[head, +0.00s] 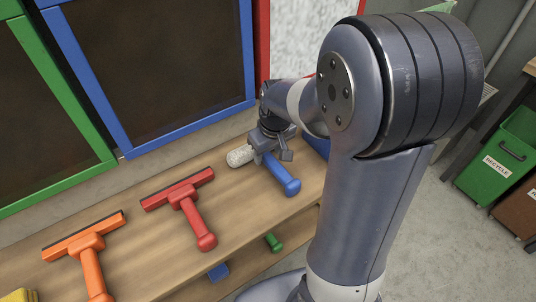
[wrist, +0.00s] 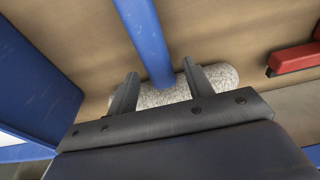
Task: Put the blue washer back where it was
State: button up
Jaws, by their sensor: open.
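The blue washer has a blue handle (head: 284,177) and a speckled white sleeve (head: 240,156). It appears to lie on the wooden bench top (head: 140,255), to the right of the red squeegee (head: 187,199). My gripper (head: 272,155) is open over the washer, where handle and sleeve meet. In the wrist view the blue handle (wrist: 147,40) runs between the two spread fingers of my gripper (wrist: 159,70), with a gap on each side. The sleeve (wrist: 165,96) lies crosswise behind the fingers and is partly hidden by them.
An orange squeegee (head: 90,262) lies further left on the bench. A blue box-like thing (wrist: 35,80) stands beside the washer. Blue and green framed windows (head: 150,70) rise behind the bench. A lower shelf holds a green-handled tool (head: 273,241). Green and brown bins stand at right.

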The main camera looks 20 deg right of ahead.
aim_at(273, 160)
notch_tip(273, 160, up, 10)
jog(key=s+p, duration=0.1)
jog(key=shift+s+d+f, duration=0.15)
jog(key=shift+s+d, duration=0.15)
jog(key=shift+s, duration=0.05)
